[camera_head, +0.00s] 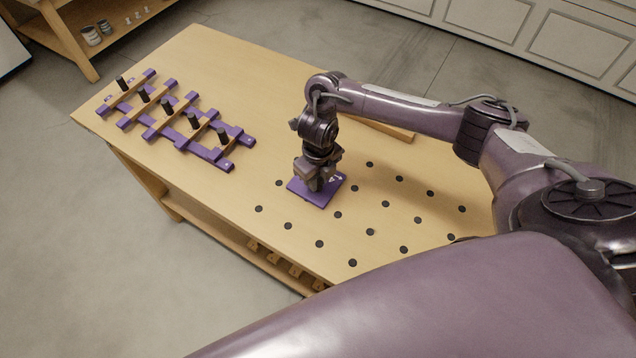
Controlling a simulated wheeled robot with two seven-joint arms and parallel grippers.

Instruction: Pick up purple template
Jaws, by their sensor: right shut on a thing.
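The purple template (325,194) is a small flat square plate with a white mark near its right corner. It appears on the wooden bench top (230,80), near the middle, beside the field of black dots. My right gripper (315,184) points straight down over the template and is shut on it. The gripper hides the template's centre and the exact grip. I cannot tell whether the template touches the bench or is slightly above it. My left gripper is not in view.
A purple rack with wooden bars and black pegs (180,120) stands at the bench's left. Several black dots (370,232) mark the right part. A wooden strip (385,129) lies behind my right arm. A shelf with cups (92,36) is at the back left.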

